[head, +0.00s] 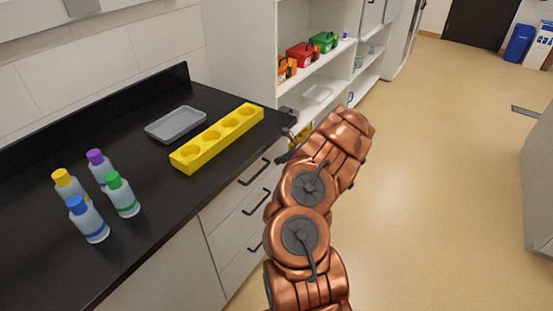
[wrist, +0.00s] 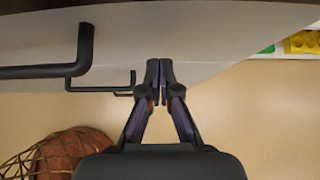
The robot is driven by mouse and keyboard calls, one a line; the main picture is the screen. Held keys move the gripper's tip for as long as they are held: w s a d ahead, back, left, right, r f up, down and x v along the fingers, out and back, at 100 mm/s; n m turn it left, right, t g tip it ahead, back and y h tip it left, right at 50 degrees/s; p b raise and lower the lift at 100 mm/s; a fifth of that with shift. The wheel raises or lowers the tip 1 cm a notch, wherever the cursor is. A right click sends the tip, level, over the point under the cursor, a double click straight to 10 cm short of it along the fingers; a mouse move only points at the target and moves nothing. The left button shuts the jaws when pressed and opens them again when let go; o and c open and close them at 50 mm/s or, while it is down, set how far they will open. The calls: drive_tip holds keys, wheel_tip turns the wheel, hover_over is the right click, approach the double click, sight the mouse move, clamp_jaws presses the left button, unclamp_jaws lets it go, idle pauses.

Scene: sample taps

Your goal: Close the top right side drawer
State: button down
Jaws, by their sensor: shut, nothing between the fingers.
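A stack of white drawers with black bar handles is under the black counter in the head view. The top drawer (head: 238,184) is just below the counter edge, its front partly hidden by my arm; I cannot tell how far it stands out. My gripper (head: 284,157) is beside the right end of this drawer stack, mostly hidden behind my copper arm. In the wrist view my gripper (wrist: 160,75) is shut and empty, its fingertips at a pale cabinet panel (wrist: 205,40). Whether they touch it is unclear. A black handle (wrist: 82,50) is left of the fingers.
On the counter (head: 150,235) are several capped bottles (head: 88,220), a grey tray (head: 176,124) and a yellow rack (head: 215,138). A white shelf unit (head: 240,55) with coloured boxes stands behind. The floor (head: 430,150) to the right is clear.

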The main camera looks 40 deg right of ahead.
drive_tip(key=s+f+b+v, duration=0.1)
drive_tip(key=v, duration=1)
drive_tip(key=shift+s+d+b, duration=0.2)
drive_tip(key=shift+d+b, duration=0.2)
drive_tip(key=shift+r, duration=0.1)
